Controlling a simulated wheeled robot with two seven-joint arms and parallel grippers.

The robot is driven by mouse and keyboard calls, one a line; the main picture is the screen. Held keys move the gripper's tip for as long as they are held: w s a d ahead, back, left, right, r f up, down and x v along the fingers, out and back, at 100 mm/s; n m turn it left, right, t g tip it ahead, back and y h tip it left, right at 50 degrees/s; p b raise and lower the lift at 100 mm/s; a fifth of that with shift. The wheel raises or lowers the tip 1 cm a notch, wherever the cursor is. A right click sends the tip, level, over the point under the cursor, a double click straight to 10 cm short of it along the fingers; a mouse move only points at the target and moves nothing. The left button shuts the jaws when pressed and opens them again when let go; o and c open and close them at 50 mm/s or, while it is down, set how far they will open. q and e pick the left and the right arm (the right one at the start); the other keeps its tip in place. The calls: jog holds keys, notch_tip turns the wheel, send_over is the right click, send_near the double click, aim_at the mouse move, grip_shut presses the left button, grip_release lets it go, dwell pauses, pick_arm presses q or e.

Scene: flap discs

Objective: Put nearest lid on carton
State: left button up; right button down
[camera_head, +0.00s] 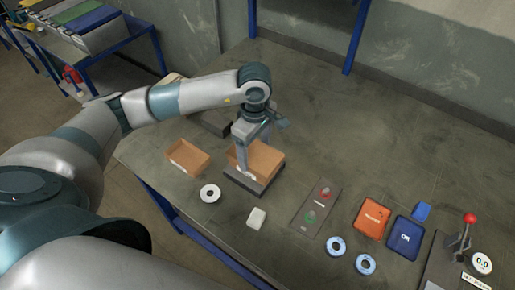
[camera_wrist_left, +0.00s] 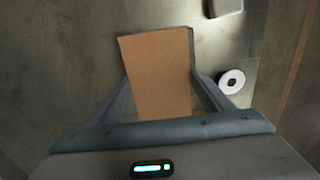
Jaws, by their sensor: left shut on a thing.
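My left gripper (camera_head: 247,165) points down over a brown cardboard carton (camera_head: 269,165) on a dark base in the middle of the table. In the left wrist view its two fingers (camera_wrist_left: 160,95) are shut on the sides of a flat brown lid (camera_wrist_left: 158,70). The lid's top is smooth and closed. Whether it is fully seated on the carton cannot be told, as the gripper covers part of it. A second brown cardboard piece (camera_head: 188,157) with raised sides lies to the left on the table. My right gripper is out of view.
A white ring disc (camera_head: 210,193) and a small white block (camera_head: 257,218) lie in front of the carton. A button panel (camera_head: 316,207), blue ring discs (camera_head: 336,246), an orange tray (camera_head: 372,218) and a blue tray (camera_head: 405,237) stand to the right.

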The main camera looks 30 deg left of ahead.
pick_arm(q)
jog(key=shift+a, duration=0.1)
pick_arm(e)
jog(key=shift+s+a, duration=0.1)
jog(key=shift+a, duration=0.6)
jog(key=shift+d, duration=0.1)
pick_arm(q)
jog(key=shift+f, duration=0.3)
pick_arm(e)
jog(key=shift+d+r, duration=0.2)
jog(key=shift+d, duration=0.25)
pick_arm(q)
jog(key=shift+f, duration=0.15)
jog(key=shift+f, duration=0.25)
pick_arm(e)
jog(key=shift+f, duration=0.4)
pick_arm(q)
jog(key=shift+f+b, duration=0.2)
jog(key=shift+b, duration=0.3)
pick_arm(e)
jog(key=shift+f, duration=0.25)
pick_arm(q)
jog(key=shift+f, duration=0.15)
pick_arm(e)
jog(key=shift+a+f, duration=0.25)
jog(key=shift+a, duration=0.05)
